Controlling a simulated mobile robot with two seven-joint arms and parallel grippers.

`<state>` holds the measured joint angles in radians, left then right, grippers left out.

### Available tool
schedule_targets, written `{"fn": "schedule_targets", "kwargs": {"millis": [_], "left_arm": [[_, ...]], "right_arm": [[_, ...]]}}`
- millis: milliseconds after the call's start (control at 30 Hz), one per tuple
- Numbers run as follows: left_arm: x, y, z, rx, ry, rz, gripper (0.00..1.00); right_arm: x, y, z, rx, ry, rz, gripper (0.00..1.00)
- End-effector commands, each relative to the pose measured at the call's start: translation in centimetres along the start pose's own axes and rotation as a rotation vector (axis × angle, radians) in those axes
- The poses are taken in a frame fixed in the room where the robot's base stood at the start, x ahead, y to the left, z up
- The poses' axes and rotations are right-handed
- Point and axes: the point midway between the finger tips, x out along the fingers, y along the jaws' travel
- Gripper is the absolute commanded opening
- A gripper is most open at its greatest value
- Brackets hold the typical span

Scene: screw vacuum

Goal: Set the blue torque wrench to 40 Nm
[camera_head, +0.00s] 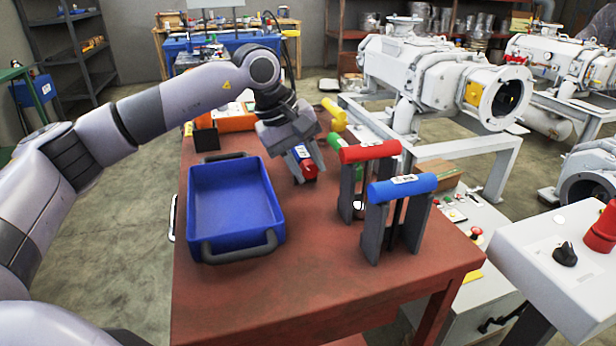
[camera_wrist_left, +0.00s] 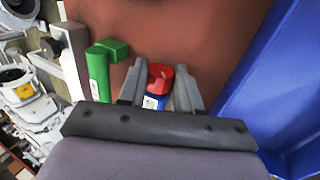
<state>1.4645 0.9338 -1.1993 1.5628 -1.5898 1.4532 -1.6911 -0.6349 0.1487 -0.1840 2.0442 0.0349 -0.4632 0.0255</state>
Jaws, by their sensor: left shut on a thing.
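My left gripper (camera_head: 307,168) is over the red-brown table, its fingers pointing down. It is shut on a small blue piece with a white label and a red end (camera_head: 309,169). The left wrist view shows the red end (camera_wrist_left: 160,77) and a bit of blue between the fingers (camera_wrist_left: 158,92). I cannot tell whether it touches the table. A blue handle with a white label (camera_head: 420,184), perhaps the blue torque wrench, lies across grey uprights at the front right. The setting on either label is too small to read.
A red handle (camera_head: 375,151) and a yellow one (camera_head: 334,113) stand farther back; a green one (camera_wrist_left: 97,75) shows beside my gripper. An empty blue tray (camera_head: 235,205) with grey handles is left of it. The front table surface (camera_head: 260,300) is clear.

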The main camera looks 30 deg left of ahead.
Motion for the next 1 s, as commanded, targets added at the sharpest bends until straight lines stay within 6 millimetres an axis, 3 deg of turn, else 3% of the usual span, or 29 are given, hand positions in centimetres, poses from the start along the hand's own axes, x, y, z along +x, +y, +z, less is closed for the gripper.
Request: {"fn": "schedule_targets", "kwargs": {"millis": [33,167,300,433,1000], "left_arm": [[0.7,-0.5,-0.1,-0.002,0.001,0.036,0.03],[0.7,-0.6,-0.1,-0.001,0.001,0.120,0.03],[0.6,-0.6,0.0,0.000,0.001,0.194,0.03],[0.4,-0.6,0.0,0.001,0.000,0.243,0.03],[0.0,-0.5,0.0,0.000,0.000,0.288,0.03]], "right_arm": [[0.9,0.1,1.2,0.000,-0.001,0.000,0.43],[1.9,0.2,2.8,-0.001,-0.006,0.001,0.43],[2.2,-0.9,1.0,-0.027,0.043,-0.026,0.43],[2.4,-1.6,0.5,-0.038,0.063,-0.038,0.43],[2.4,-2.2,-0.2,-0.051,0.082,-0.052,0.43]]}}
